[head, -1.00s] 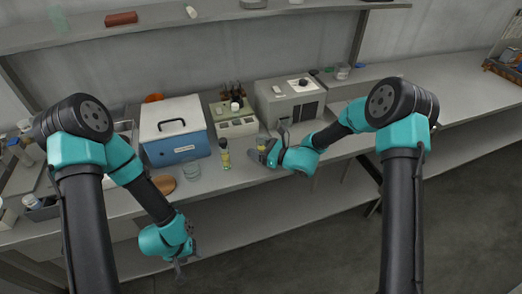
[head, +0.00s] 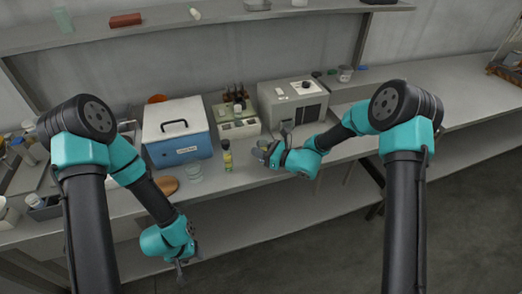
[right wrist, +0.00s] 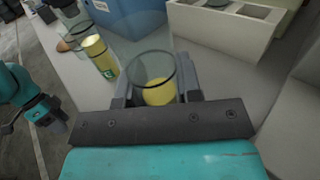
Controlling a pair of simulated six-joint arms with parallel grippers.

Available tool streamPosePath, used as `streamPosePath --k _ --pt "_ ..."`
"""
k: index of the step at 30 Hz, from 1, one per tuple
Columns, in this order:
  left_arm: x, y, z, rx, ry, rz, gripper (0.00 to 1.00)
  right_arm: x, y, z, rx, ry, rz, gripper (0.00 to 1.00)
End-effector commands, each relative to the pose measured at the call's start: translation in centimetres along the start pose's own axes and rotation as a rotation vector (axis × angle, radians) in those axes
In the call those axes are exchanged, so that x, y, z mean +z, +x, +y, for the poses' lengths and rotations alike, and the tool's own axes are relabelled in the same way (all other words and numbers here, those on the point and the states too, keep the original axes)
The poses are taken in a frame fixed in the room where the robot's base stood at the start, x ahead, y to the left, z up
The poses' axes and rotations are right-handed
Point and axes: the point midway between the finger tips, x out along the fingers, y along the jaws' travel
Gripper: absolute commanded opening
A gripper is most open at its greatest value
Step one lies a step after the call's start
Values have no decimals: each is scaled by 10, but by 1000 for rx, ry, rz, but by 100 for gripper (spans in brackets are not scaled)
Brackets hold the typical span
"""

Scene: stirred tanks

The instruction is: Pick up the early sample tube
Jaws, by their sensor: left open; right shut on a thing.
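A capped tube with yellow contents (head: 228,158) stands upright on the bench, left of my right gripper. In the right wrist view this tube (right wrist: 101,57) is at upper left, with a green label and a dark cap. My right gripper (head: 266,151) is shut on a clear, open-topped glass vessel (right wrist: 153,75) with yellow liquid in it. I cannot tell whether the vessel touches the bench. I cannot read which one is the early sample tube. My left gripper (head: 182,267) is open and empty, low in front of the bench.
A blue box with a white lid (head: 178,132), a pale block with wells (head: 238,129) and a grey instrument (head: 292,103) stand behind. A glass beaker (head: 194,173) and a brown disc (head: 166,186) are left of the tube. The right bench (head: 450,93) is largely clear.

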Motion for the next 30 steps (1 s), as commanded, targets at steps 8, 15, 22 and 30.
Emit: streamPosePath --k 8,15,22,30 --pt "0 0 0 0 0 0 54 24 0 0 1 -3 -1 8" --pt "0 0 0 0 0 0 54 37 -13 25 1 2 0 8" --pt "0 0 0 0 0 0 54 42 -38 73 1 4 1 8" --pt "0 0 0 0 0 0 54 47 -63 124 1 2 0 8"
